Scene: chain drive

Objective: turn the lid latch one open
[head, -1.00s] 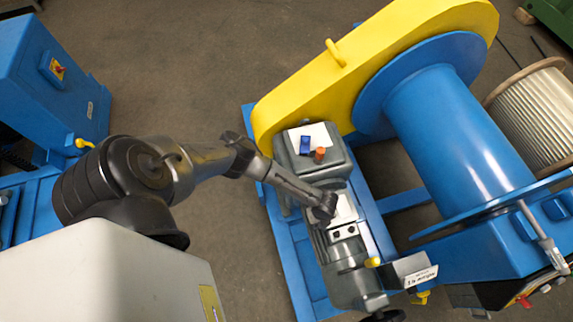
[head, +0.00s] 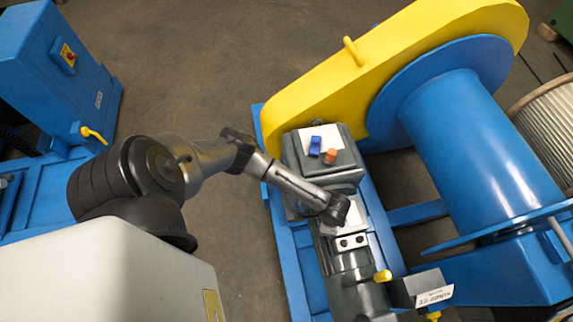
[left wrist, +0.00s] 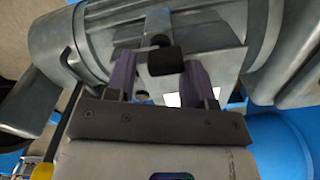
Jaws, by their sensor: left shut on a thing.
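My left gripper (left wrist: 160,70) points at a pale plate (left wrist: 215,62) on the grey ribbed motor housing. Its two purple-grey fingers stand on either side of a small black block (left wrist: 163,61), which I take to be the lid latch, and are shut on it. How far the latch is turned cannot be told. In the head view my left wrist is over the grey gearbox and motor unit (head: 335,252), and it hides the fingers and latch. My right gripper is not in view.
The yellow chain guard (head: 300,95) and blue drum (head: 460,130) stand to the right. A yellow knob (head: 382,276) sticks up nearby.

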